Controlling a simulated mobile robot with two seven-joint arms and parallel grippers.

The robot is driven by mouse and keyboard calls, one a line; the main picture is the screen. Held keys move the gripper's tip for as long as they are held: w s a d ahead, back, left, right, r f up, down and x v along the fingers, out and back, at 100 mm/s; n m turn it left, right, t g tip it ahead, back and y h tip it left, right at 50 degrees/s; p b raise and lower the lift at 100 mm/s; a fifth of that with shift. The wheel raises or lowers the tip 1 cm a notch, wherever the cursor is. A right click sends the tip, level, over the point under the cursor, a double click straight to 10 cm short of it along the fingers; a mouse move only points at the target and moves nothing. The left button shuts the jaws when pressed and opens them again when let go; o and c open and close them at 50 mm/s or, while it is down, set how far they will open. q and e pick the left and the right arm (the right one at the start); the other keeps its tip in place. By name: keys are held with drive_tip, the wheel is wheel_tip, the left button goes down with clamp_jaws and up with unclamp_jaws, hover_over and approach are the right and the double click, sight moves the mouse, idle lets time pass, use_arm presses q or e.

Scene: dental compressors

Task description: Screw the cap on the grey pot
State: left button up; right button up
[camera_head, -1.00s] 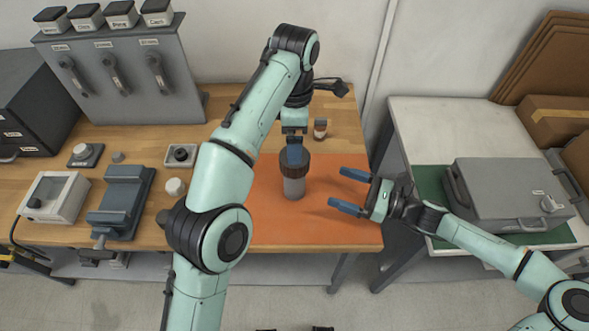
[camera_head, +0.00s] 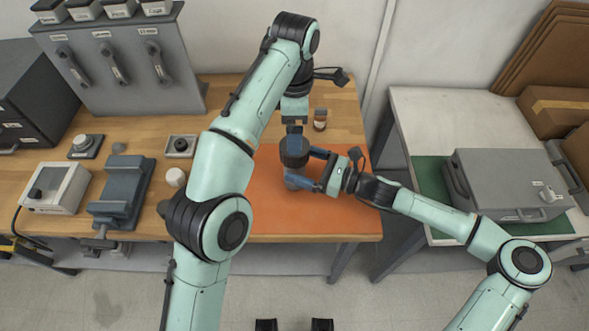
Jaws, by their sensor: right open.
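The grey pot (camera_head: 291,178) stands upright on the orange mat, its lower body partly hidden by my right gripper. The dark, round cap (camera_head: 294,152) sits on top of the pot; how tightly cannot be told. My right gripper (camera_head: 308,168) is open at the pot's right side, one blue finger behind and one in front of it. Whether the fingers touch the pot cannot be told. My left gripper (camera_head: 294,131) points down just above and behind the cap, with a blue fingertip near its far edge. Its jaw opening is not clear from this angle.
The orange mat (camera_head: 330,215) is clear at the front right. A small brown bottle (camera_head: 320,119) stands behind the cap. A blue-grey vise (camera_head: 121,190), a white knob (camera_head: 175,177) and a control box (camera_head: 55,187) are left. A grey case (camera_head: 508,180) is on the right table.

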drive_tip(key=shift+x, duration=1.2)
drive_tip(key=shift+c, duration=0.3)
clamp_jaws()
use_arm(q)
drive_tip(key=m, duration=0.4)
drive_tip(key=shift+m, duration=0.4)
drive_tip(key=m, duration=0.4)
drive_tip(key=shift+f, duration=4)
